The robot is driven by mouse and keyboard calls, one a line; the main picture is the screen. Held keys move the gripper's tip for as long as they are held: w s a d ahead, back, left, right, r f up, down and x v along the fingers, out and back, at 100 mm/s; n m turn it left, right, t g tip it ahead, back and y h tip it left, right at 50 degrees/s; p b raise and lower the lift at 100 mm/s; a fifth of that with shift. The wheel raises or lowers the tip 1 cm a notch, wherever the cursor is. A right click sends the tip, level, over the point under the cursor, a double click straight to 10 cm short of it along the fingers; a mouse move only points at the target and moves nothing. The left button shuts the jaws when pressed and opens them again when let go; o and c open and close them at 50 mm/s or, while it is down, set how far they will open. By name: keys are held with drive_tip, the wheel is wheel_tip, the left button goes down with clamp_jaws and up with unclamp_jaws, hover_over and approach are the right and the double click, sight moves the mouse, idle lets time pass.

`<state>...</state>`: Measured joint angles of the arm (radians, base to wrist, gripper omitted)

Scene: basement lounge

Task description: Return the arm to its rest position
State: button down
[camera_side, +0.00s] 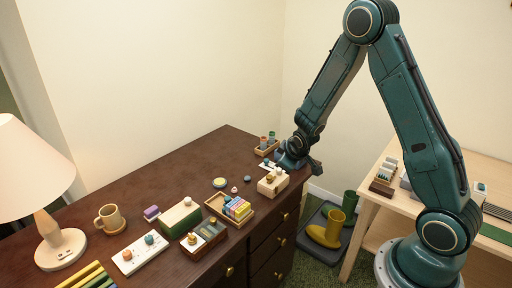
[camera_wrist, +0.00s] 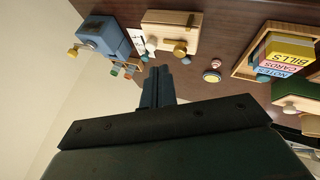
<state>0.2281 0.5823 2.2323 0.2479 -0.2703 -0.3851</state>
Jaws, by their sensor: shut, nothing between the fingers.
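My teal arm reaches down over the far right end of the dark brown dresser (camera_side: 150,165) in the side view. My gripper (camera_side: 316,167) is small and partly merged with the wrist there. In the wrist view, my gripper (camera_wrist: 157,72) shows its two dark fingers pressed together, with nothing between them. The fingertips point toward the dresser top, near a wooden block with knobs (camera_wrist: 170,30) and a blue box (camera_wrist: 103,36). The fingers appear apart from both, though the exact gap is hard to tell.
A wooden tray of coloured boxes (camera_side: 218,200), a green-sided box (camera_side: 180,218), a mug (camera_side: 109,218) and a lamp (camera_side: 45,200) stand on the dresser. A pale wood table (camera_side: 370,190) is at right.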

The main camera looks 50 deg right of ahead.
drive_tip(key=s+a+r+m+y, duration=0.1)
drive_tip(key=s+a+r, duration=0.4)
drive_tip(key=r, duration=0.4)
drive_tip(key=s+a+r+m+y, duration=0.1)
drive_tip(key=s+a+r, duration=0.35)
drive_tip(key=r, duration=0.45)
drive_tip(key=s+a+r+y, duration=0.1)
drive_tip(key=s+a+r, duration=0.2)
drive_tip(key=s, duration=0.5)
drive_tip(key=s+a+r+y, duration=0.1)
drive_tip(key=s+a+r, duration=0.2)
drive_tip(key=s, duration=0.5)
drive_tip(key=shift+s+a, duration=0.3)
drive_tip(key=shift+a, duration=0.25)
drive_tip(key=c, duration=2.2)
unclamp_jaws()
